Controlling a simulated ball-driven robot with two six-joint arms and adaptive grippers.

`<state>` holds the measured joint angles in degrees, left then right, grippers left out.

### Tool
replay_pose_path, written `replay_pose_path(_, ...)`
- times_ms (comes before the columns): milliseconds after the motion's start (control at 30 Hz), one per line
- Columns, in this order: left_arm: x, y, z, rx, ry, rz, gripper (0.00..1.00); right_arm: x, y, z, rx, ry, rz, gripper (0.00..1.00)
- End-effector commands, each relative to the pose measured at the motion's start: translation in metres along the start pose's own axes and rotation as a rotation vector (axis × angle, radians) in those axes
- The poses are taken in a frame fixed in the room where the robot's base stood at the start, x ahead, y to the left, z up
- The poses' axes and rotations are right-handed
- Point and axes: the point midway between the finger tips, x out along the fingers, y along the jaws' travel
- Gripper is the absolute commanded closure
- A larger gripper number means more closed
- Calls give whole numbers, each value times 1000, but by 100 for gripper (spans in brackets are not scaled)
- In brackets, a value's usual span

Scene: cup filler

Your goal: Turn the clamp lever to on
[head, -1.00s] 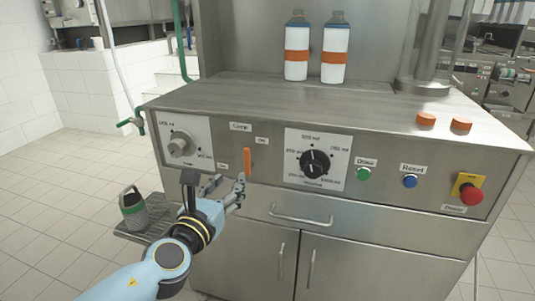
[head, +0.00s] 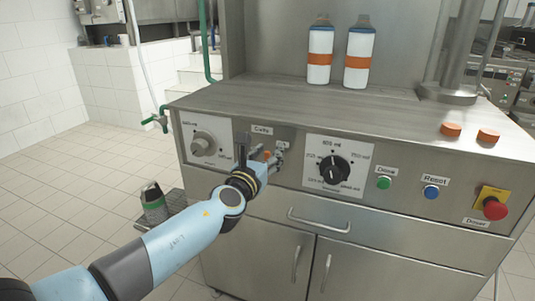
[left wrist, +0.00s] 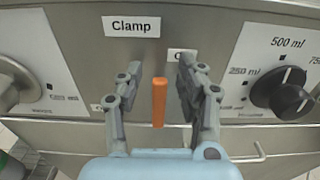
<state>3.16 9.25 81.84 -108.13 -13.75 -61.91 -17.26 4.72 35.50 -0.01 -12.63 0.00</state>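In the head view only a bit of the lever (head: 266,155) shows, the rest being hidden by my gripper. My left gripper (head: 261,156) is open at the panel. In the left wrist view its fingers (left wrist: 160,70) stand either side of the lever, with a gap on both sides. The right finger partly covers a label starting with "O" (left wrist: 180,56). My right gripper is not in view.
A grey knob (head: 203,144) is left of the lever and a black dial (head: 333,169) is right of it. Farther right are a green button (head: 384,183), a blue button (head: 431,192) and a red knob (head: 495,209). Two bottles (head: 320,55) (head: 357,58) stand on top.

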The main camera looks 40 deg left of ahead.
Motion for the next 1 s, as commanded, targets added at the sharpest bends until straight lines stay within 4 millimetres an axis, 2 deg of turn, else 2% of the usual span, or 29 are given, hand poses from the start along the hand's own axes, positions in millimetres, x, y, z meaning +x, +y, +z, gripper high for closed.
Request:
replay_pose_path(133, 0, 0, 0, 0, 0, 0, 62, 0, 0, 0, 0, 1, 0, 100)
replay_pose_path(167, 0, 0, 0, 0, 0, 0, 65, 0, 0, 0, 0, 1, 0, 100)
replay_pose_path(433, 0, 0, 0, 0, -1, 0, 100, 0, 0, -1, 0, 2, 0, 100)
replay_pose_path(767, 0, 0, 0, -5, -1, 0, 100, 0, -3, -2, 1, 2, -3, 100)
replay_pose_path(1000, 0, 4, -1, -74, -1, 0, 100, 6, -4, 0, 2, 1, -4, 100)
